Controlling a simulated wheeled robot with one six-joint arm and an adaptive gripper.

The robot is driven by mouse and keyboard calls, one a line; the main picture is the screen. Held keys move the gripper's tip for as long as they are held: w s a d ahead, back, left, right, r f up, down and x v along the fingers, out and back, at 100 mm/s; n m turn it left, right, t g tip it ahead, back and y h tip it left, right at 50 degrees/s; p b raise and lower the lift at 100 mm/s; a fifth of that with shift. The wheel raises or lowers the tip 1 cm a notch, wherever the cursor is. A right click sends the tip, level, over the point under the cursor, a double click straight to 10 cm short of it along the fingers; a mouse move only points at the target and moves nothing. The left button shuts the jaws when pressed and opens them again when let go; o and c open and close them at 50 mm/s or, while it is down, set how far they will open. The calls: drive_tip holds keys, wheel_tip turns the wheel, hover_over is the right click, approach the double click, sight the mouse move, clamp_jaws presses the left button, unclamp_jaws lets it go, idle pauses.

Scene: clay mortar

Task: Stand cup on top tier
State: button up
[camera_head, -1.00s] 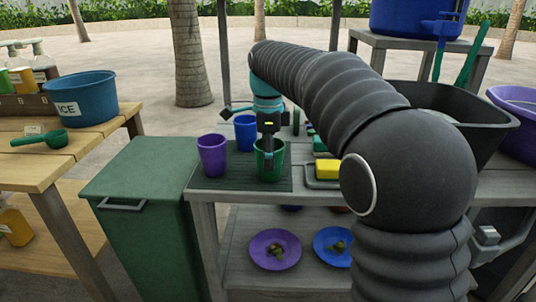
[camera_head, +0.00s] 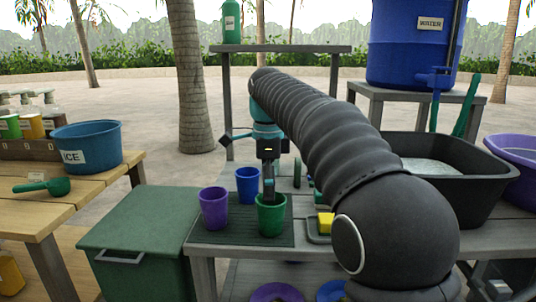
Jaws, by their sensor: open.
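A purple cup (camera_head: 214,208), a blue cup (camera_head: 247,184) and a green cup (camera_head: 271,214) stand upright on a dark ribbed mat (camera_head: 228,236). My gripper (camera_head: 268,192) points down at the green cup, its fingertips at about the height of the rim. The jaws are open and hold nothing. I cannot tell whether a finger touches the cup. The top tier (camera_head: 285,48) is a narrow grey shelf raised on posts behind the counter. A green bottle (camera_head: 231,22) stands at its left end.
A yellow sponge (camera_head: 326,223) lies right of the mat. A black basin (camera_head: 450,180) and a blue water barrel (camera_head: 412,45) are at the right. A green bin (camera_head: 142,240) stands left of the counter. The top tier looks clear right of the bottle.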

wheel_tip(320, 180, up, 7)
drive_tip(key=shift+r, duration=0.15)
drive_tip(key=shift+s+d, duration=0.1)
